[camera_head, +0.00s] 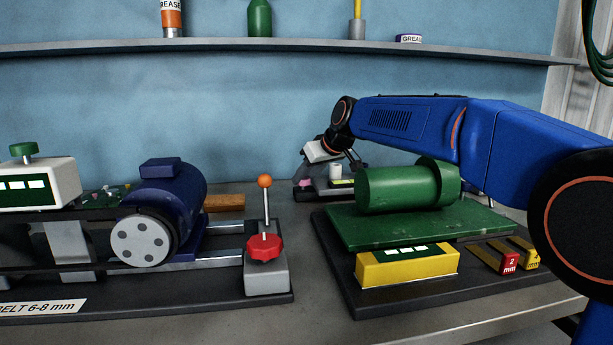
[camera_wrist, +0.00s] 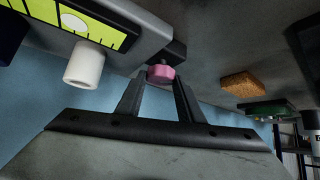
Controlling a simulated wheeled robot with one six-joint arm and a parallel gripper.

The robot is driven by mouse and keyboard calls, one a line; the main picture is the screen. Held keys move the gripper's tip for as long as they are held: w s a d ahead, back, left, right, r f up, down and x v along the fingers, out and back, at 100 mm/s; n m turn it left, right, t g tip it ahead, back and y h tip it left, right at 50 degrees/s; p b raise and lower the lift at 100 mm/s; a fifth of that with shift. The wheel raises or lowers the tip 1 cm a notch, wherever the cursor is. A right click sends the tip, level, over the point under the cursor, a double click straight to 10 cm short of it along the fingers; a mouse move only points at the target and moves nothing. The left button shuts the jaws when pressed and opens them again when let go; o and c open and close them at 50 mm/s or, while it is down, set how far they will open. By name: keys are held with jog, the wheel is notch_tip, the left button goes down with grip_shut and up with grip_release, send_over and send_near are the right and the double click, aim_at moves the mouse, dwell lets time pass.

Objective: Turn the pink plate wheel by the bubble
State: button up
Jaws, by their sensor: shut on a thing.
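The pink plate wheel (camera_wrist: 160,73) is a small round knob on a dark block at the end of a grey device body in the wrist view. My gripper (camera_wrist: 161,82) has its two dark fingers on either side of it and is shut on it. A white cylinder (camera_wrist: 84,66) sticks out beside the window. In the head view the pink wheel (camera_head: 305,183) is small, below my wrist, and partly hidden.
A green cylinder (camera_head: 395,190) on a green plate stands in front of the device, close to my arm. A yellow level block (camera_head: 407,267) is nearer. A blue motor (camera_head: 172,200) and a red knob (camera_head: 264,248) stand to the left. A shelf (camera_head: 270,46) runs above.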

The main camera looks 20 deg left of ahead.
jog(key=o, duration=1)
jog(key=shift+o, duration=0.2)
jog(key=shift+w, duration=0.1)
